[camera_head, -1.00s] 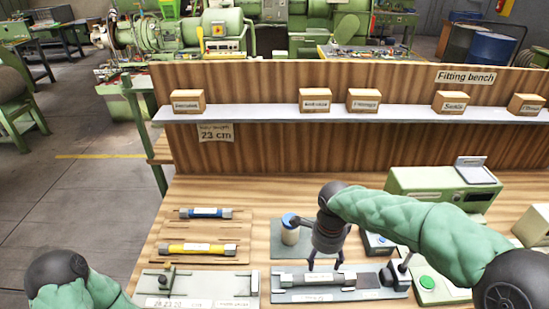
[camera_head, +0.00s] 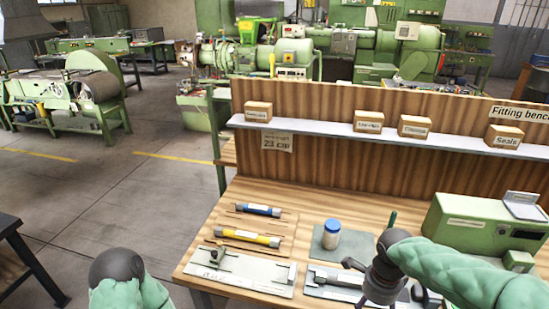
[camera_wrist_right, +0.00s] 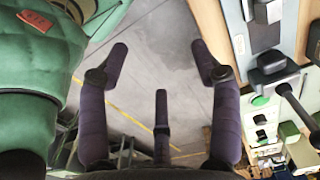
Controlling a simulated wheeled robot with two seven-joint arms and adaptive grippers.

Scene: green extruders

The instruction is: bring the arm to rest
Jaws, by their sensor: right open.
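My right arm reaches in from the right in the head view. My right gripper (camera_head: 358,280) is in front of the grey fixture plate (camera_head: 318,284) and hides part of it. The right wrist view shows its fingers (camera_wrist_right: 160,85) spread open with nothing between them and the floor beyond. Of my left arm, only a green-sleeved part with a dark joint shows at the lower left; its gripper is out of view.
The wooden bench holds a blue-capped jar (camera_head: 332,235), a blue-banded tube (camera_head: 260,210), a yellow-banded tube (camera_head: 252,238), a pale plate (camera_head: 238,272) and a green machine (camera_head: 470,228). A shelf (camera_head: 330,129) carries labelled boxes. Open floor (camera_head: 90,200) lies left.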

